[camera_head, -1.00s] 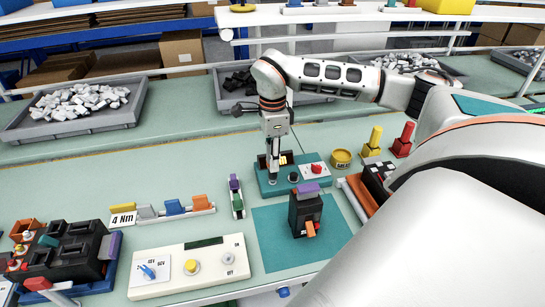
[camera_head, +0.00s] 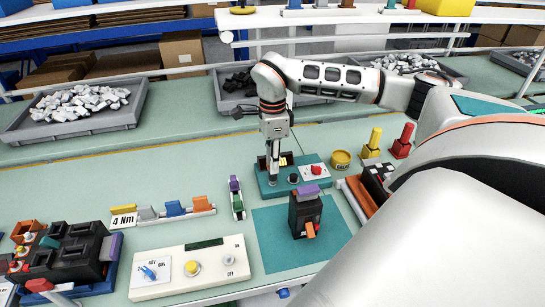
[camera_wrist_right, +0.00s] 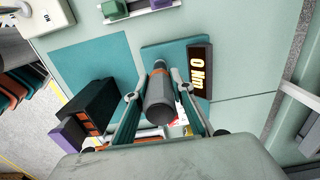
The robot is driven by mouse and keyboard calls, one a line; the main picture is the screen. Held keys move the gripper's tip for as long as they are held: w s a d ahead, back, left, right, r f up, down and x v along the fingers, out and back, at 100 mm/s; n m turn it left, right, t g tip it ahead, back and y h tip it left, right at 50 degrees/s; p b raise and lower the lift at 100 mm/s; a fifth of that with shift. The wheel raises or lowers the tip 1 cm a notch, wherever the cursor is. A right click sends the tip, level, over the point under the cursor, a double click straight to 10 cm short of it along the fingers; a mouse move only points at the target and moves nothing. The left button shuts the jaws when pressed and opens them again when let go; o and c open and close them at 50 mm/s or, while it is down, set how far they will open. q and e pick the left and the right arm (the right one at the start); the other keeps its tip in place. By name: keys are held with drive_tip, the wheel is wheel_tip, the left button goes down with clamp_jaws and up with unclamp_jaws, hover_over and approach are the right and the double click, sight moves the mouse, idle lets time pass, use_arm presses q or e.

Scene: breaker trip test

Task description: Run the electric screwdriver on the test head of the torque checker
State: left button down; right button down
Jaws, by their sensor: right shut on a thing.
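The torque checker (camera_head: 264,187) is a teal base on the bench, with a lit display behind and a red knob on a white plate at its right. Its display reads "0 Nm" in the right wrist view (camera_wrist_right: 199,72). My right gripper (camera_head: 273,170) points down over the left part of the checker. It is shut on the electric screwdriver (camera_wrist_right: 160,100), a grey cylinder with an orange band, seen between the two fingers in the wrist view. The screwdriver's tip is hidden, so I cannot tell whether it touches the test head. My left gripper is not in view.
A black breaker (camera_head: 306,215) with a purple top stands on a teal mat (camera_head: 272,245) in front of the checker. A white control box (camera_head: 190,270) is at the front left. A rail of coloured blocks (camera_head: 172,211) bears a "4 Nm" card. A yellow tub (camera_head: 341,159) stands right of the checker.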

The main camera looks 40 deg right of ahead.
drive_tip(key=shift+f, duration=0.6)
idle(1.4)
drive_tip(key=shift+r, duration=3.05)
